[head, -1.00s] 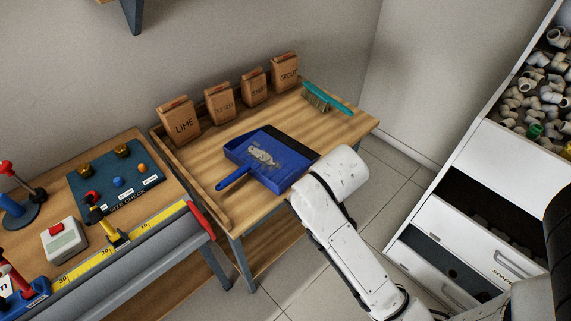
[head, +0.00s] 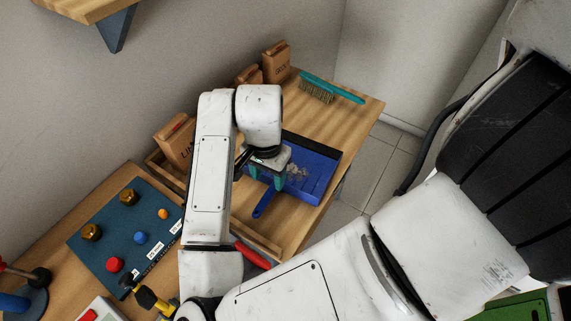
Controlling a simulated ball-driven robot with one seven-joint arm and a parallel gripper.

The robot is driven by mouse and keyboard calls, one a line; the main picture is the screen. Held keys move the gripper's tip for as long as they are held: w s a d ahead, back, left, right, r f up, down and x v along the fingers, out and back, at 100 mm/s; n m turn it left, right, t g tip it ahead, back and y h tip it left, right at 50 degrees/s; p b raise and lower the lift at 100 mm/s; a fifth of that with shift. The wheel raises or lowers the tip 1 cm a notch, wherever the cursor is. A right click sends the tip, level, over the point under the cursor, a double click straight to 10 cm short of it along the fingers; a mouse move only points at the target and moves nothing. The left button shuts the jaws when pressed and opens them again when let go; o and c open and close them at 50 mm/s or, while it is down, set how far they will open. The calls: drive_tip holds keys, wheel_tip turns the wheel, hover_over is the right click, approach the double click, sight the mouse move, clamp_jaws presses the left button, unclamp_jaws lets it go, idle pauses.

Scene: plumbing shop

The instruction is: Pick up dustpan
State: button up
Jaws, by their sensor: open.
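The blue dustpan (head: 318,167) lies on the wooden table (head: 350,105), with a dark back edge and grey debris in its pan. Its blue handle (head: 264,204) points toward the lower left. My gripper (head: 267,180) is above the near left part of the dustpan, by the handle's root, with its teal fingers pointing down. The gripper is open and empty. My arm and wrist hide the left part of the dustpan. I cannot tell whether the fingers touch it.
A teal brush (head: 330,88) lies at the back of the table. Paper bags (head: 276,63) stand along the wall side, partly hidden by my arm. A bench with a blue peg board (head: 125,232) is at the left. A wooden shelf (head: 85,8) juts out above.

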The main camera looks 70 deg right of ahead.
sight(268, 195)
wheel_tip(268, 195, down, 5)
drive_tip(key=shift+r, duration=0.1)
drive_tip(key=shift+w+d+f+p, duration=0.1)
drive_tip(key=shift+w+f+p, duration=0.15)
drive_tip(key=shift+f, duration=1.05)
drive_tip(key=shift+w+f+p, duration=0.1)
drive_tip(key=shift+f+p, duration=0.2)
drive_tip(key=shift+f, duration=1)
clamp_jaws()
